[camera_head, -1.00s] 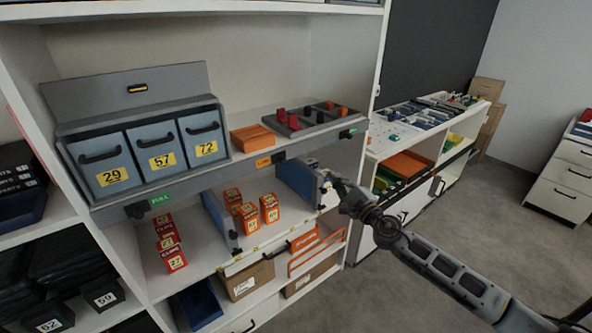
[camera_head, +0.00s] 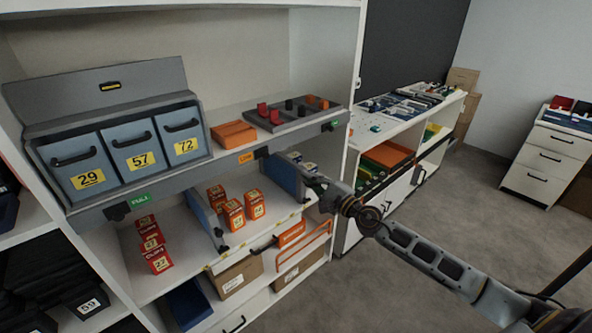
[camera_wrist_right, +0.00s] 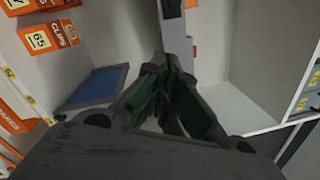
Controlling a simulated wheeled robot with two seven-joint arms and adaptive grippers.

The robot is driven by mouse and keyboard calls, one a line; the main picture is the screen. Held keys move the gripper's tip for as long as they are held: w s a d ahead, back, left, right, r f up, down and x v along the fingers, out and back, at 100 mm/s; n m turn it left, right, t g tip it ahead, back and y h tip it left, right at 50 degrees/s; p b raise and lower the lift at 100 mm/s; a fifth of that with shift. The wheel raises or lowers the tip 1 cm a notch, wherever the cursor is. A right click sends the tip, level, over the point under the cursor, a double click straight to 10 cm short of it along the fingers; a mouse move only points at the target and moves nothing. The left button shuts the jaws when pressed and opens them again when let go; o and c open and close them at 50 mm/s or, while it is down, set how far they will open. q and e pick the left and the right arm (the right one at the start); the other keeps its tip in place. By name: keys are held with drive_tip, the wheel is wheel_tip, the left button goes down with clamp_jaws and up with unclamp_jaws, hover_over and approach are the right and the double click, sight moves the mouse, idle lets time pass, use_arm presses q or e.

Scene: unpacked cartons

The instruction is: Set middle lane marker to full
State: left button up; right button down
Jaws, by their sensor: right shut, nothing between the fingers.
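The middle lane marker (camera_head: 246,157) is an orange tag on the grey shelf-edge rail (camera_head: 200,172), and it appears to read LOW. A dark block sits just right of it. The left lane marker (camera_head: 141,200) is green and reads FULL. The right lane marker (camera_head: 330,126) is green, its text too small to read. My right gripper (camera_head: 322,184) is below the rail, near the right lane, to the right of and lower than the middle marker. In the right wrist view its green-padded fingers (camera_wrist_right: 170,108) are shut and empty. My left gripper is not in view.
Red clip boxes (camera_head: 235,214) stand in the lower lanes, split by blue-grey dividers (camera_head: 290,178). Blue bins (camera_head: 86,178), an orange box (camera_head: 233,133) and a peg tray (camera_head: 295,114) sit above the rail. Open floor (camera_head: 440,200) lies to the right.

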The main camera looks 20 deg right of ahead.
sight(264, 154)
drive_tip(key=shift+w+a+r+p, duration=0.5)
drive_tip(key=shift+w+a+p, duration=0.55)
drive_tip(key=shift+w, duration=0.4)
drive_tip(key=shift+w+a+r+p, duration=0.45)
drive_tip(key=shift+w+a+p, duration=0.35)
drive_tip(key=shift+w+a, duration=0.5)
drive_tip(key=shift+w+a+r+p, duration=0.5)
drive_tip(key=shift+w+a+p, duration=0.5)
drive_tip(key=shift+w, duration=0.55)
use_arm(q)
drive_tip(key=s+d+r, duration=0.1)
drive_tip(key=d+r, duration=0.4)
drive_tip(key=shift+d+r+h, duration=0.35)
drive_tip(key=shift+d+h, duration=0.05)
use_arm(e)
drive_tip(key=shift+a, duration=0.2)
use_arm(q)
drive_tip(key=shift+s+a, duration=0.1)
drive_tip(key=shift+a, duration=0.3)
